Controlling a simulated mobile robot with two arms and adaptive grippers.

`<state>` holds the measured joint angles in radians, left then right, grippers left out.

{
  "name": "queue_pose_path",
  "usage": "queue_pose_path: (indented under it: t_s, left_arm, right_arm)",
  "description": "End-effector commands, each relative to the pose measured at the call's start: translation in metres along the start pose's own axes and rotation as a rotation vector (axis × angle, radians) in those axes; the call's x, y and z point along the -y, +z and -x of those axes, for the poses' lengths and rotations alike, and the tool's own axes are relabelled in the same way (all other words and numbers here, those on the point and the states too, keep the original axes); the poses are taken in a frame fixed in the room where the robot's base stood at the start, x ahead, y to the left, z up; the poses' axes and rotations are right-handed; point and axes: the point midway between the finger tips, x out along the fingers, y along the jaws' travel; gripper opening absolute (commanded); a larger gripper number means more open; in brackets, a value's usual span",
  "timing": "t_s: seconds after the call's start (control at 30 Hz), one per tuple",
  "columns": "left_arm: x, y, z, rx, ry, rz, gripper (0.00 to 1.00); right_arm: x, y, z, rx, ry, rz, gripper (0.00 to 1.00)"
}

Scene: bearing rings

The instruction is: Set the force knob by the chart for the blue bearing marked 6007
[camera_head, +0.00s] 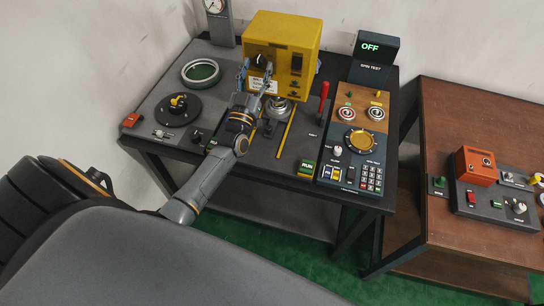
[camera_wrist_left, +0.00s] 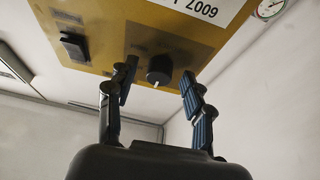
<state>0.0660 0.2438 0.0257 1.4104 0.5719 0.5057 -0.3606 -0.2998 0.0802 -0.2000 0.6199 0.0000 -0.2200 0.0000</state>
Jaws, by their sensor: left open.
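The yellow box (camera_head: 296,35) stands at the back of the dark bench, with a black knob (camera_head: 261,60) on its front. In the left wrist view the knob (camera_wrist_left: 159,69) has a white pointer mark and sits between and beyond the two fingers. My left gripper (camera_head: 257,76) is open in front of the box; it also shows in the left wrist view (camera_wrist_left: 158,92). I see no finger touching the knob. A white label (camera_wrist_left: 205,8) with upside-down black print is cut off by the frame. No blue bearing can be made out. My right gripper is not in view.
A black rocker switch (camera_wrist_left: 74,46) is beside the knob. A gauge (camera_head: 215,8), green-centred ring (camera_head: 201,72), silver round part (camera_head: 280,108) and red lever (camera_head: 323,95) stand near the box. The spin test panel (camera_head: 356,130) is to the right.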

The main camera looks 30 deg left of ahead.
Motion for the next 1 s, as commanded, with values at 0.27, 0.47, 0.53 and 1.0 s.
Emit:
queue_pose_path:
  t_s: [0.27,0.47,0.53,1.0]
  left_arm:
    - [0.0,0.004,0.059,0.004,0.0,0.0,0.52]
    - [0.0,0.004,0.099,0.005,-0.001,0.002,0.52]
    - [0.0,0.004,0.113,0.005,-0.001,0.002,0.52]
    - [-0.054,0.041,0.159,0.25,0.172,0.02,0.52]
  right_arm:
    - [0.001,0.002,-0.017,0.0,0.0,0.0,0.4]
    - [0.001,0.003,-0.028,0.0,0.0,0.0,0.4]
    - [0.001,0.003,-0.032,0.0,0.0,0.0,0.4]
    - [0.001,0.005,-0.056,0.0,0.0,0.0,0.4]
